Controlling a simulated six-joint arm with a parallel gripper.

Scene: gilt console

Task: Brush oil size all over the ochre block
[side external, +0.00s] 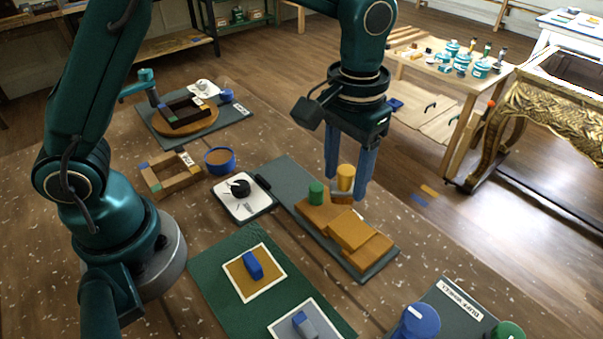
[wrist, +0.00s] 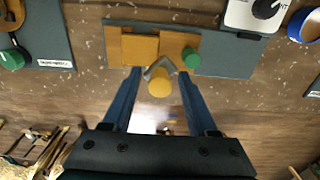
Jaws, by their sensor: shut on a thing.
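Ochre-brown blocks in a stepped group (side external: 350,230) lie on a grey mat (side external: 382,264); they also show in the wrist view (wrist: 140,48). I cannot tell which one the task means. My gripper (side external: 347,192) points down at the far end of the group, with its two blue fingers on either side of a yellow-topped piece (side external: 346,171). In the wrist view this yellow piece (wrist: 159,86) sits between the fingers, with a grey V-shaped part behind it. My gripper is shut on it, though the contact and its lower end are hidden. A green knob (side external: 316,189) stands close by.
A white scale-like box with a black knob (side external: 241,188) is left of the mat. A blue-rimmed bowl (side external: 219,161) and a wooden frame (side external: 168,175) lie beyond. A green mat (side external: 226,294) is in front. Blue (side external: 421,320) and green (side external: 508,331) knobs stand at front right.

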